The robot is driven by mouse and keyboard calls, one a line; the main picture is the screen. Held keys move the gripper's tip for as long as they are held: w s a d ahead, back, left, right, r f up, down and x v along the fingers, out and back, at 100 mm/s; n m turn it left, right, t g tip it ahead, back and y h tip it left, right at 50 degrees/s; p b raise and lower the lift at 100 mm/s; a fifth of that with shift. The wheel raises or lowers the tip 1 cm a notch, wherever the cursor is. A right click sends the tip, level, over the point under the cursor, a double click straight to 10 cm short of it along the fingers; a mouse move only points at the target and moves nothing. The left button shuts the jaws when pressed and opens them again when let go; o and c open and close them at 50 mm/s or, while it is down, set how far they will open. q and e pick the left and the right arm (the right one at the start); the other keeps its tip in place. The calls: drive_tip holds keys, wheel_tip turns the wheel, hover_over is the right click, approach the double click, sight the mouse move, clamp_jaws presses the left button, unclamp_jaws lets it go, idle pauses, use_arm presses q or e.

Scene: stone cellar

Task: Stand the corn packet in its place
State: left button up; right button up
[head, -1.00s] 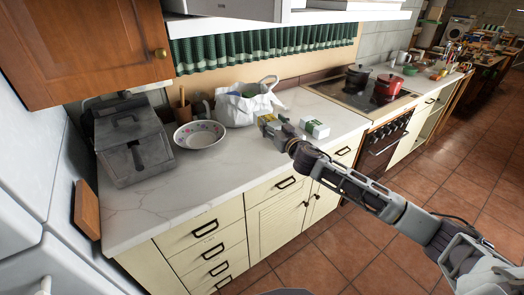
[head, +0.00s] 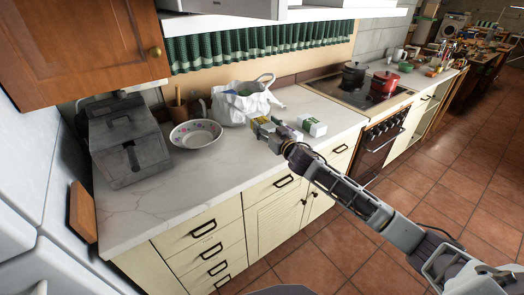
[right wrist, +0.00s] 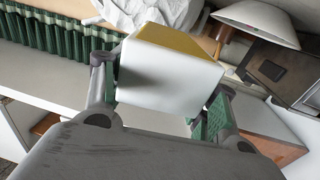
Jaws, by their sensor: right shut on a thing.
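My right gripper (head: 269,131) reaches over the counter from the right and is shut on a small yellow-and-white packet (head: 259,124), which looks like the corn packet. In the right wrist view the packet (right wrist: 168,85) sits between the two fingers, its plain white side facing the camera and its yellow side at the top. Its label is not readable. In the head view it is close to the counter top, in front of the white bag; I cannot tell whether it touches the counter. My left gripper is not in view.
A green-and-white box (head: 312,126) stands on the counter (head: 225,172) right of my gripper. A white bag (head: 240,106) is behind the packet, a bowl (head: 196,134) left of it. A grey metal box (head: 128,142) stands farther left. The counter front is clear.

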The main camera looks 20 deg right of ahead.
wheel_tip(320, 180, down, 4)
drive_tip(key=shift+r, duration=0.2)
drive_tip(key=shift+f+b, duration=0.35)
drive_tip(key=shift+f, duration=0.65)
wheel_tip(320, 180, down, 3)
drive_tip(key=shift+r+b, duration=0.15)
drive_tip(key=shift+b, duration=0.15)
drive_tip(key=shift+f, duration=0.5)
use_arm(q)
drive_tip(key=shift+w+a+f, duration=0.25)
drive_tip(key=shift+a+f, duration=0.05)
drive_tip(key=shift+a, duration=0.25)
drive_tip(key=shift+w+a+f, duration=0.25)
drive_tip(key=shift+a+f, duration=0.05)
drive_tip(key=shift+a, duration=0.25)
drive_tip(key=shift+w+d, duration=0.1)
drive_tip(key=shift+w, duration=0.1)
use_arm(e)
drive_tip(key=shift+f, duration=0.2)
